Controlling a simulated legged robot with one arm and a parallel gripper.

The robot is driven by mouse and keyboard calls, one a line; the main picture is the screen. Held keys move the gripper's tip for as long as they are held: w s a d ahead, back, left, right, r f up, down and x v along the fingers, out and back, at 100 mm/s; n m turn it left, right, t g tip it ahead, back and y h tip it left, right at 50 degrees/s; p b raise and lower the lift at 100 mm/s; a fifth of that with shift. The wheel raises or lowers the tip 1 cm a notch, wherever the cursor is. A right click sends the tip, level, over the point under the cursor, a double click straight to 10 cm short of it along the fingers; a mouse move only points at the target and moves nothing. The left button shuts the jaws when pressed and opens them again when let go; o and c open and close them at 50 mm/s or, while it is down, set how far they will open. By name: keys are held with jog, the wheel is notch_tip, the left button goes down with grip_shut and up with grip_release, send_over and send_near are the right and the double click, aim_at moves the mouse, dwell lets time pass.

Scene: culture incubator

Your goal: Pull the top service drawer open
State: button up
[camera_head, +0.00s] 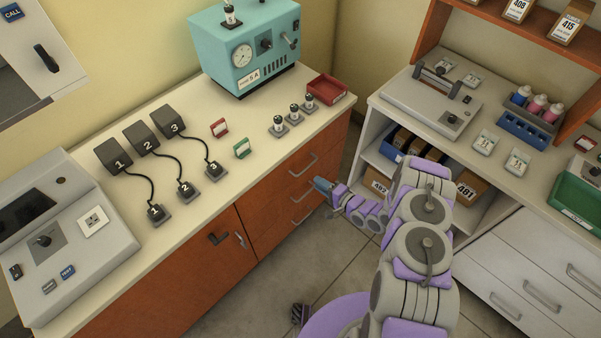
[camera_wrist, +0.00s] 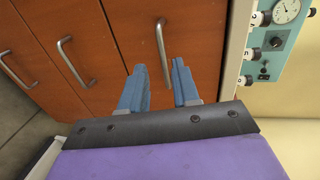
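The top service drawer (camera_head: 322,146) is in the orange-brown cabinet under the left counter. Its front looks flush with the cabinet, and its metal bar handle (camera_head: 303,166) faces the room. In the wrist view the drawer front (camera_wrist: 205,35) fills the upper middle, and its handle (camera_wrist: 161,45) stands ahead of my gripper (camera_wrist: 159,66). My blue fingers are open, with the near end of the handle showing in the gap, closer to the right finger. I cannot tell whether they touch it. In the head view my gripper (camera_head: 323,186) is just right of the drawer handles.
Two lower drawers have similar handles, the middle (camera_head: 303,193) and bottom (camera_head: 303,219). A teal device (camera_head: 245,50) and a red tray (camera_head: 327,89) stand on the counter above. A white shelf unit (camera_head: 490,218) stands to the right. Floor (camera_head: 335,250) shows between the cabinets.

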aim_at(302, 171)
jog(key=b+x, duration=0.1)
jog(key=x, duration=0.9)
jog(key=shift+w+a+b, duration=0.2)
jog(key=shift+b, duration=0.1)
jog(key=shift+d, duration=0.4)
jog(key=shift+a, duration=0.25)
grip_shut()
jog(key=shift+f, duration=0.1)
